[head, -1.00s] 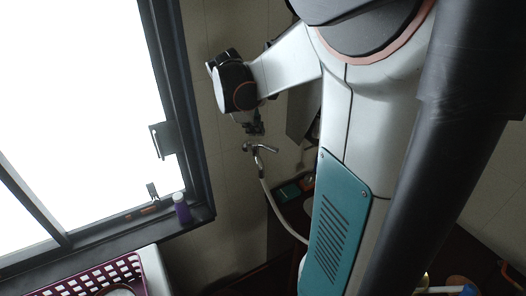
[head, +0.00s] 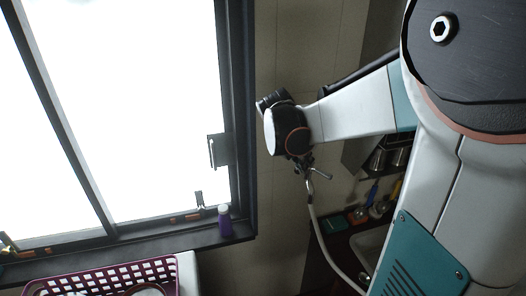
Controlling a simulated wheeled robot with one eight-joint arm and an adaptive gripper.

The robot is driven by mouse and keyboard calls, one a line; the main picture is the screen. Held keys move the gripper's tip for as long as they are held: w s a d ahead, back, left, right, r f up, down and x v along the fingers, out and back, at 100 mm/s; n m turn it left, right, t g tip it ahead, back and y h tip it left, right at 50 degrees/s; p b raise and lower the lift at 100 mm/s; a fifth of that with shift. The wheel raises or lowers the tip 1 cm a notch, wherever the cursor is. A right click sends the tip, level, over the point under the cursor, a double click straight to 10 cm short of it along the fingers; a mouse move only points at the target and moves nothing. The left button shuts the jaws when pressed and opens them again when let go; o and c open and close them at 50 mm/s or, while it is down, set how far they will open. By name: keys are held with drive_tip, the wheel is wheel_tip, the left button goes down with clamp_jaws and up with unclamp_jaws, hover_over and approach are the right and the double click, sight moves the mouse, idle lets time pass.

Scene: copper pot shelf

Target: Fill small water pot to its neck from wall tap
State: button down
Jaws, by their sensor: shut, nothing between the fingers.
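The wall tap (head: 320,174) is a small metal fitting on the beige wall, with a pale hose (head: 317,222) running down from it. My gripper (head: 304,164) is at the end of my arm, right by the tap, small and dark in this view. It is shut with nothing held. Whether its fingers touch the tap or are only in front of it, I cannot tell. I cannot make out a small water pot for certain.
Metal vessels (head: 398,157) are on the right behind my arm, above a dark counter and a pale basin (head: 371,246). A magenta basket (head: 105,277) is at the lower left.

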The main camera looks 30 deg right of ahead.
sight(320, 173)
drive_tip(key=d+r+b+x, duration=0.1)
drive_tip(key=b+x, duration=0.4)
drive_tip(key=x, duration=0.5)
drive_tip(key=shift+w+d, duration=0.15)
drive_tip(key=shift+d, duration=0.25)
drive_tip(key=shift+f, duration=0.1)
drive_tip(key=shift+d+f+b, duration=0.2)
drive_tip(key=shift+d+b, duration=0.1)
drive_tip(key=shift+d, duration=0.4)
drive_tip(key=shift+a+r, duration=0.1)
drive_tip(key=shift+a, duration=0.05)
